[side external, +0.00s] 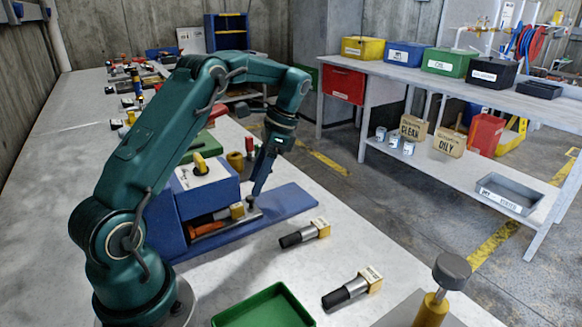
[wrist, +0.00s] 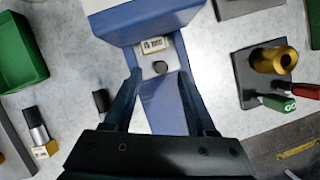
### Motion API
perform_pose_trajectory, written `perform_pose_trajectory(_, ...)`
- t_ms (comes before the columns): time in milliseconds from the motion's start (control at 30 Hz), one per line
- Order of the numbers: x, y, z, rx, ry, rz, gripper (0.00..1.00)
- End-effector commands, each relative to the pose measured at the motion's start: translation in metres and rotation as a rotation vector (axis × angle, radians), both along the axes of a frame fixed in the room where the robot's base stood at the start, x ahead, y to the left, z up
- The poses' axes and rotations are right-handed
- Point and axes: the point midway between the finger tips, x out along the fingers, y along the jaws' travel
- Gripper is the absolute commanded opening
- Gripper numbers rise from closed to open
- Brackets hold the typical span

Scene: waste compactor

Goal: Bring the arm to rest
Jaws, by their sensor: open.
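My gripper (side external: 257,190) is open and empty, with its fingers pointing down over the front of the blue compactor (side external: 208,190). In the wrist view, the two fingers of my gripper (wrist: 160,78) stand apart on either side of the compactor's blue base strip (wrist: 190,103). A yellow-ended piece (side external: 238,211) lies at the compactor's mouth, close to the fingertips. I cannot tell from these views whether the fingers touch anything.
Two black-and-yellow cartridges (side external: 305,233) (side external: 352,288) lie on the bench near a green tray (side external: 264,306). A post with a grey knob (side external: 440,285) stands front right. A brass cup (wrist: 275,60) and green and red handles (wrist: 280,103) lie right in the wrist view.

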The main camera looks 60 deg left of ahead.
Motion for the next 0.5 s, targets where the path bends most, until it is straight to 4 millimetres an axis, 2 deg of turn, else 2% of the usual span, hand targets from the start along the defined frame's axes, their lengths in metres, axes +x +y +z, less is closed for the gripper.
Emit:
perform_pose_trajectory(200,0.0045,-0.0023,0.0125,-0.001,0.0,0.0,0.57)
perform_pose_trajectory(500,0.0047,-0.0025,0.0139,-0.001,0.002,0.001,0.57)
